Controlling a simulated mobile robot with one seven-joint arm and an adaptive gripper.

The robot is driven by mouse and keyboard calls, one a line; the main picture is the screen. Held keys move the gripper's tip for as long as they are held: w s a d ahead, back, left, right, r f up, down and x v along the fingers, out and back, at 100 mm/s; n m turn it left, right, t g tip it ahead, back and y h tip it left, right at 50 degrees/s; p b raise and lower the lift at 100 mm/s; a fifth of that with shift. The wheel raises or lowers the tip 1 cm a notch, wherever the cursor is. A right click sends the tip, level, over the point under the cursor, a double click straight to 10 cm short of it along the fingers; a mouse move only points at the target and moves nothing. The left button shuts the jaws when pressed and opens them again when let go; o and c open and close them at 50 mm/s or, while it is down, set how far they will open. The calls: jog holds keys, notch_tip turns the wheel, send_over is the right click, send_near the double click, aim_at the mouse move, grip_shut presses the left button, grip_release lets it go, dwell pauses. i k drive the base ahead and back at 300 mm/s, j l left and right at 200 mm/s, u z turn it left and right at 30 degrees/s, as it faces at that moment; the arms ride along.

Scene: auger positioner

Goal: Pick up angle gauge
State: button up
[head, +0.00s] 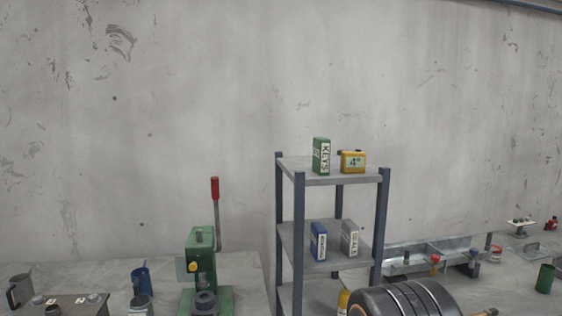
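A small yellow box with a pale display reading something like "4°" (353,161) stands on the right part of the top shelf of a rack; it looks like the angle gauge. A green box lettered "KEYS" (321,156) stands upright just left of it, with a narrow gap between them. My gripper's fingers are not in view, so its state and its place relative to the gauge do not show.
The grey rack (299,225) has dark posts; its middle shelf holds a blue box (318,241) and a grey box (350,238). A green press with a red-handled lever (199,262) stands left. A dark banded rounded body is in front.

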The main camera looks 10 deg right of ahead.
aim_at(351, 163)
jog(key=i+l+u, duration=0.1)
jog(key=l+u, duration=0.15)
jog(key=u, duration=0.15)
jog(key=l+u, duration=0.75)
jog(key=l, duration=1.15)
jog(key=k+l, duration=0.1)
jog(key=l, duration=1.15)
jog(key=i+j, duration=0.25)
jog(key=j, duration=0.15)
